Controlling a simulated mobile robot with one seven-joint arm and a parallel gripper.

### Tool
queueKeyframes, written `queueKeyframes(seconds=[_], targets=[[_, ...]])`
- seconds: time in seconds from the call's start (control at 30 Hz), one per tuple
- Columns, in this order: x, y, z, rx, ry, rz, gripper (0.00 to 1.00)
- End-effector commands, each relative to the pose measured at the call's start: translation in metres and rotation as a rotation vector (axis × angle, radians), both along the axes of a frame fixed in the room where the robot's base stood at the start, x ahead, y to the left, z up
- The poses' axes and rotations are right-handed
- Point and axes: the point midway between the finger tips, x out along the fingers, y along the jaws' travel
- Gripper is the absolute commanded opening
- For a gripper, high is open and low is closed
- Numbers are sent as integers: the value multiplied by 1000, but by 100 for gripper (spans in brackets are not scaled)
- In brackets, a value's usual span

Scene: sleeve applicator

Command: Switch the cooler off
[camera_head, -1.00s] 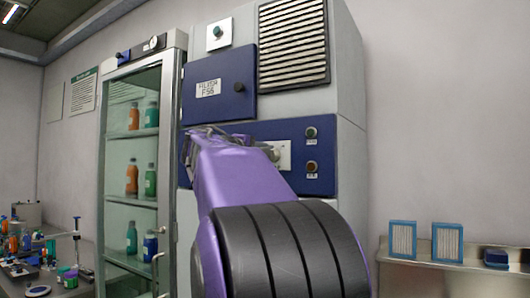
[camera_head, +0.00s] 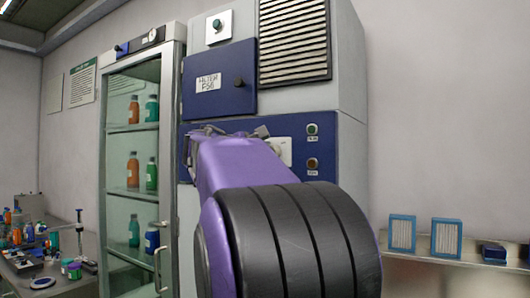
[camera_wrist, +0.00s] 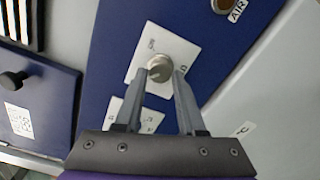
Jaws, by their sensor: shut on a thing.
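A round silver knob (camera_wrist: 160,67) sits on a white plate (camera_wrist: 141,74) marked "ON" on the blue panel, in the wrist view. My gripper (camera_wrist: 163,75) is shut on this knob, one finger on each side. A line runs across the knob's face; its exact setting is hard to read. In the head view the white plate (camera_head: 286,152) shows only partly, and my purple arm hides the knob and fingertips. The blue panel (camera_head: 325,130) belongs to a tall grey machine. A glass-door cabinet (camera_head: 171,110) with bottles on shelves stands left of it; I cannot tell which unit the knob controls.
A green button (camera_head: 312,129) and an amber button (camera_head: 312,163) are right of the plate. A filter door (camera_head: 219,103) with a dark knob is above left. A cluttered table (camera_head: 50,285) is at left, a shelf with blue-framed filters (camera_head: 402,235) at right.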

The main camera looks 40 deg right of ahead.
Motion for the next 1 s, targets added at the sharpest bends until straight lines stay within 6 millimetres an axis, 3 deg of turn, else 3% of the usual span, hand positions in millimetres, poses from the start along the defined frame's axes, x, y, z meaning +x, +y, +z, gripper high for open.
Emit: queueKeyframes(seconds=[0.27,0.3,0.47,1.0], targets=[[0,0,-1,-1,3,1,0],[0,0,-1,-1,3,1,41],[0,0,0,-1,2,0,69],[0,0,0,0,0,0,69]])
